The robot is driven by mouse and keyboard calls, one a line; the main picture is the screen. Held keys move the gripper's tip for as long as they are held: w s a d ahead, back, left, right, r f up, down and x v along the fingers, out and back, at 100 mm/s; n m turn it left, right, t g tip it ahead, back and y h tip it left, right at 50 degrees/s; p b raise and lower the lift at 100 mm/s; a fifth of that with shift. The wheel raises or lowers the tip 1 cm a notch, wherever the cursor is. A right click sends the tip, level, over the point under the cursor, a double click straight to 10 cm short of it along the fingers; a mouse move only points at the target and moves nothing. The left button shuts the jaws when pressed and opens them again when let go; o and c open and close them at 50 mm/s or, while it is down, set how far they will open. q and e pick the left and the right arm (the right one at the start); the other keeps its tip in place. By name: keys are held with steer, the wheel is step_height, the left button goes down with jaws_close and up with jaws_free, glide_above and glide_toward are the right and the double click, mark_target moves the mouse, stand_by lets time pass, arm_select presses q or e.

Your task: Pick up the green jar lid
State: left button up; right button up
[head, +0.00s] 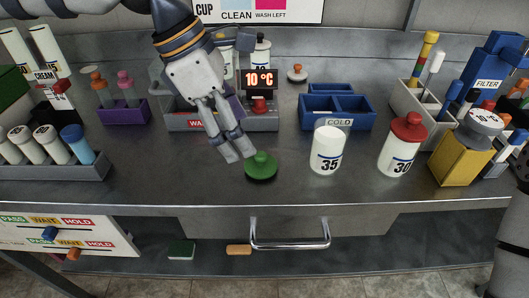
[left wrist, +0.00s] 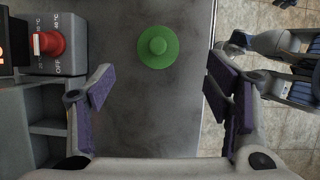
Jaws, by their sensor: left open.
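The green jar lid (head: 261,166) lies flat on the grey bench near its front edge, with its round knob upward. My left gripper (head: 238,148) is above and just behind it, at its upper left in the head view, pointing down. In the left wrist view the lid (left wrist: 158,46) shows ahead of the fingers, between their lines. The purple-padded fingers of my left gripper (left wrist: 158,88) are spread wide with nothing between them. The lid and the fingers look apart. My right gripper does not show clearly in the head view.
A white jar marked 35 (head: 327,150) stands right of the lid, and a red-lidded jar marked 30 (head: 402,145) farther right. A blue COLD bin (head: 336,112) is behind. The heater unit with a red knob (left wrist: 48,43) is left in the wrist view. A drawer handle (head: 290,234) juts out below.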

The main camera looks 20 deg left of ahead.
mark_target(260, 154)
arm_select(q)
steer(key=x, duration=0.8)
steer(key=shift+w+d+b, duration=0.25)
steer(key=shift+b, duration=0.1)
steer(key=c, duration=1)
